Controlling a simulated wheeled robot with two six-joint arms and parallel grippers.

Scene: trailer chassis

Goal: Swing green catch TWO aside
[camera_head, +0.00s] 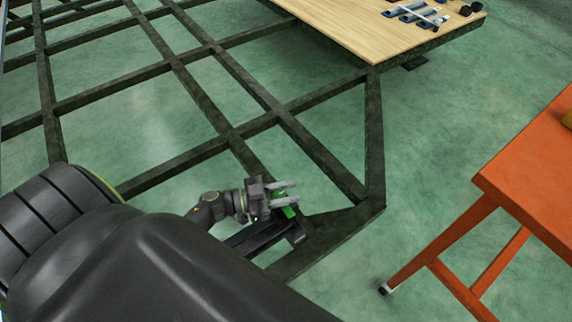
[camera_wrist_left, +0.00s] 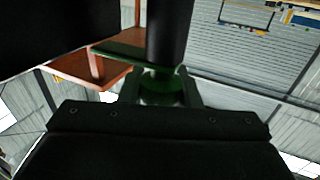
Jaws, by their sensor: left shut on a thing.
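The green catch (camera_head: 288,207) sits at the near end of the dark trailer chassis (camera_head: 340,225), close to its front corner. My left gripper (camera_head: 283,192) is at the catch, with its light fingers closed around or against the green part. In the left wrist view the green catch (camera_wrist_left: 160,84) shows between the fingers, beside a dark upright post (camera_wrist_left: 166,35). Any number on the catch cannot be read. My right gripper is not in view.
An orange table (camera_head: 535,165) stands on the right. A wooden board (camera_head: 385,30) with blue-grey tools (camera_head: 410,12) lies on the chassis at the back. Dark beams cross on the left. Green floor is free between the chassis corner and the table.

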